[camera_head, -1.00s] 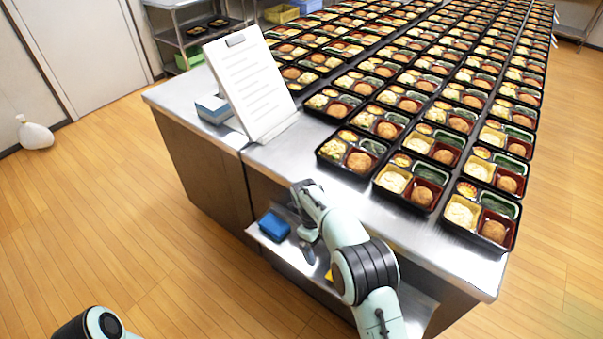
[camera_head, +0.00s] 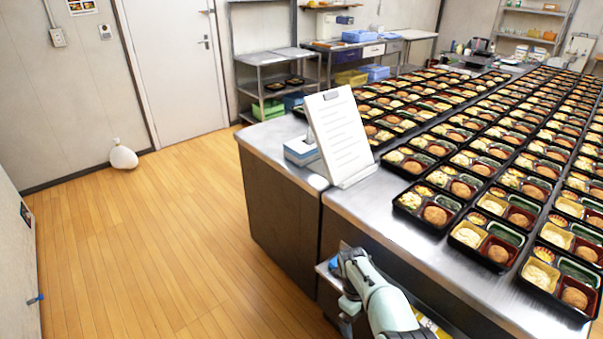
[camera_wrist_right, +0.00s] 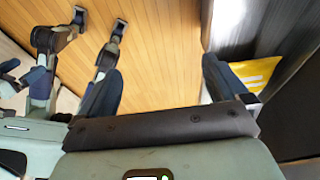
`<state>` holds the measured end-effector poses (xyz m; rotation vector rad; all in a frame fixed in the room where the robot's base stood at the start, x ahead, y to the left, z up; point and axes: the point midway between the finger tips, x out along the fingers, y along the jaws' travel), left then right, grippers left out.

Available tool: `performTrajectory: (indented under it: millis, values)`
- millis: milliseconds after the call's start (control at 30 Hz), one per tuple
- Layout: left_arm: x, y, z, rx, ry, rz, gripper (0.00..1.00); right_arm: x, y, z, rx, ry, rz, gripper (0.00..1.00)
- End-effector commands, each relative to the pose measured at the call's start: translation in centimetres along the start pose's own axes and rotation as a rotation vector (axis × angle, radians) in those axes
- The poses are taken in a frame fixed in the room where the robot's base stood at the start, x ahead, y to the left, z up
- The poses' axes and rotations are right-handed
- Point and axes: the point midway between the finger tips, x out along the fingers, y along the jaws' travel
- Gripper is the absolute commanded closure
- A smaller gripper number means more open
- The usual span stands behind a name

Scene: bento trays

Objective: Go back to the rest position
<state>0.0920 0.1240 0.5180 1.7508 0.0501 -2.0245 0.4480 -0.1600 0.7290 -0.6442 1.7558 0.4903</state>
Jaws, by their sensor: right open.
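My right arm comes in at the bottom of the head view, and its gripper (camera_head: 347,303) hangs beside the front edge of the steel counter (camera_head: 372,205), low by the shelf under it. In the right wrist view my right gripper (camera_wrist_right: 163,80) has its two dark fingers wide apart. Nothing is between them; wooden floor shows beyond. My left gripper does not show in the head view. Some dark and pale robot parts stand at the upper left of the right wrist view; I cannot tell which parts they are.
Rows of filled bento trays (camera_head: 485,240) cover the counter. A white clipboard stand (camera_head: 342,135) and a blue-white box (camera_head: 300,152) stand at its left end. A yellow item (camera_wrist_right: 258,72) lies near the right finger.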

Motion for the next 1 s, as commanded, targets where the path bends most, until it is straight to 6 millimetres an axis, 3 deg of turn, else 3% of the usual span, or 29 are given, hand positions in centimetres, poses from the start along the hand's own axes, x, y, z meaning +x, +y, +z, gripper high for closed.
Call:
performTrajectory:
  millis: [267, 400, 533, 733, 900, 1000]
  values:
    - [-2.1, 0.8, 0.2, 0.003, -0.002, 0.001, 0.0, 10.3, 2.6, -2.7, -0.533, -0.104, 0.107, 0.0]
    - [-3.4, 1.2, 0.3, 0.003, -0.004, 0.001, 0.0, 15.3, 6.0, -5.2, -0.853, -0.209, 0.135, 0.0]
    - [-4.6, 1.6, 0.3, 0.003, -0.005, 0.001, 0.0, 18.7, 10.1, -8.2, -1.154, -0.327, 0.117, 0.0]
    - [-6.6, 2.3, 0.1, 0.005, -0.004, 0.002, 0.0, 20.4, 17.1, -13.3, -1.582, -0.486, 0.004, 0.0]
    - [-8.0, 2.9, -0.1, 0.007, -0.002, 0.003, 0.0, 19.3, 21.8, -17.0, -1.871, -0.556, -0.132, 0.0]
    - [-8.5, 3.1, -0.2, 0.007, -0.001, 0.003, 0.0, 18.5, 23.4, -18.3, -1.983, -0.568, -0.196, 0.0]
